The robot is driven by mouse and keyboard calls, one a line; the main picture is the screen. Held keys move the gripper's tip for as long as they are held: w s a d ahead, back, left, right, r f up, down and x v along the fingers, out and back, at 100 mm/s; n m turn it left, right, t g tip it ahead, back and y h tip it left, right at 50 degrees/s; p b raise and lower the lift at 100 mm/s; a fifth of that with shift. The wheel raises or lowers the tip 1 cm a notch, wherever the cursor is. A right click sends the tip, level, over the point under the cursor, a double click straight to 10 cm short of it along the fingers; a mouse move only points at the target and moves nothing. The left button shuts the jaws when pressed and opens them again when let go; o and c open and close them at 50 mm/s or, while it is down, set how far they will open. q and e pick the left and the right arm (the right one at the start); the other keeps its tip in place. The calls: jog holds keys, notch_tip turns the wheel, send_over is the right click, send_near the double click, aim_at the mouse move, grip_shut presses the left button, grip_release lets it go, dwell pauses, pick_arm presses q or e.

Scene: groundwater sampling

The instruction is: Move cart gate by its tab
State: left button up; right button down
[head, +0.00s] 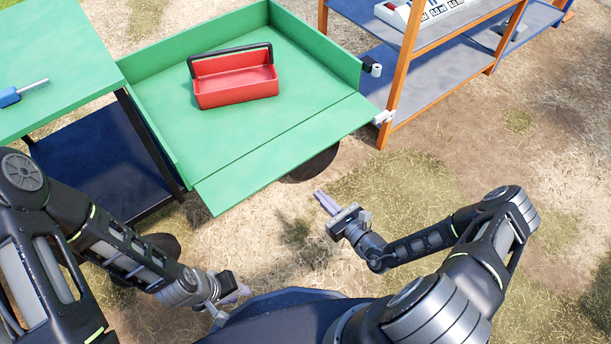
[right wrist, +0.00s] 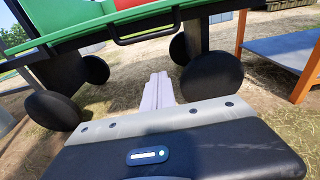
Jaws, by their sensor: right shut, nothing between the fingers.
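The green cart (head: 290,62) stands ahead with low side walls. Its gate (head: 285,155) is the green panel along the near side, and it looks folded outward. A small pale piece (head: 384,117) sits at the gate's right corner; I cannot tell whether it is the tab. A black bar handle (right wrist: 146,26) shows on the cart's near side in the right wrist view. My right gripper (head: 325,203) is shut and empty, apart from the gate and below-right of it in the head view; its fingers (right wrist: 158,92) point toward the cart. My left gripper (head: 230,298) is low near my base, its jaw unclear.
A red toolbox (head: 235,80) stands in the cart. A green table (head: 55,65) with a blue-handled tool (head: 20,93) is at left. An orange-framed shelf (head: 430,85) stands close at right. Dark wheels (right wrist: 212,76) are under the cart.

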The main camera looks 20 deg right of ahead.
aim_at(304, 149)
jog(key=b+x, duration=0.4)
jog(key=x, duration=0.6)
jog(key=r, duration=0.4)
jog(key=shift+s, duration=0.4)
jog(key=shift+d+r, duration=0.1)
jog(key=shift+r, duration=0.05)
